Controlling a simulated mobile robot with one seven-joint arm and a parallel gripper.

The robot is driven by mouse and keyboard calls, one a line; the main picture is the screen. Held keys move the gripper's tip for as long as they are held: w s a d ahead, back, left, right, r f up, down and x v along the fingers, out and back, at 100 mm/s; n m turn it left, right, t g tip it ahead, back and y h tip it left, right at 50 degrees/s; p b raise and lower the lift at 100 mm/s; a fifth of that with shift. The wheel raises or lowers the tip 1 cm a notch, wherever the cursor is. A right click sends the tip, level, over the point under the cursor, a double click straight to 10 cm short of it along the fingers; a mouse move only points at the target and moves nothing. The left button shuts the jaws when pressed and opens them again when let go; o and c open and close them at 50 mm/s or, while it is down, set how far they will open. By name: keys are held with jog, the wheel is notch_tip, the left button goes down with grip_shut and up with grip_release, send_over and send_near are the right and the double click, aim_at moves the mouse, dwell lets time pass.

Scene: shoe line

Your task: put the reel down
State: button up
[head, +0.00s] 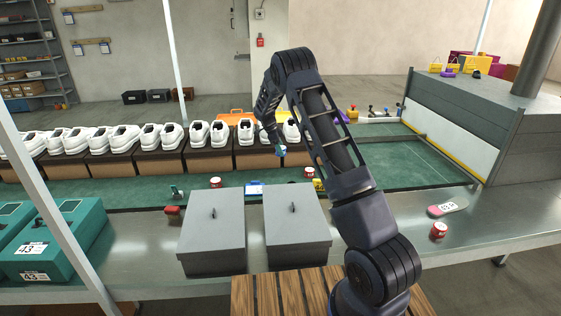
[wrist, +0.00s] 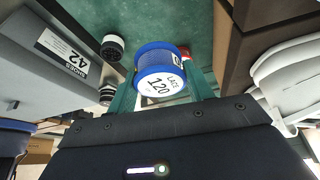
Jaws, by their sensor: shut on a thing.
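The reel (wrist: 160,72) is a blue spool with a white end label reading LACE 120. My gripper (wrist: 160,88) is shut on it, with a teal finger on either side in the wrist view. In the head view my gripper (head: 281,145) hangs near the row of shoes, and only a small bit of the blue and white reel (head: 282,151) shows at its tip. Green surface shows beyond the reel in the wrist view; I cannot tell how high above it the reel is.
White shoes (head: 123,138) on brown boxes line the back of the green surface (head: 140,193). Two grey lidded boxes (head: 213,225) (head: 297,220) stand in front. Red-and-white tins (head: 215,182) (head: 439,230) stand nearby. A black-and-white spool (wrist: 112,47) is left of the reel.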

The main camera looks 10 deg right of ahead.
aim_at(284, 147)
jog(key=shift+r, duration=2.3)
jog(key=s+d+m+g+y, duration=0.1)
jog(key=s+d+m, duration=0.25)
jog(key=d, duration=1.45)
jog(key=s+d+m+g+y, duration=0.1)
jog(key=s+d+m, duration=0.3)
jog(key=d, duration=1.4)
jog(key=s+d+m+g+y, duration=0.15)
jog(key=d+m, duration=0.35)
jog(key=d, duration=1.3)
jog(key=s+d+m+y, duration=0.2)
jog(key=s+d+m, duration=0.3)
jog(key=s+d, duration=1.3)
jog(key=s+d+m+y, duration=0.1)
jog(key=s+d+m, duration=0.4)
jog(key=s+d, duration=1.2)
jog(key=s, duration=0.4)
jog(key=shift+d+t, duration=0.15)
jog(key=shift+t, duration=0.2)
jog(key=shift+m+y, duration=0.25)
notch_tip(284, 147, down, 20)
jog(key=shift+r, duration=0.1)
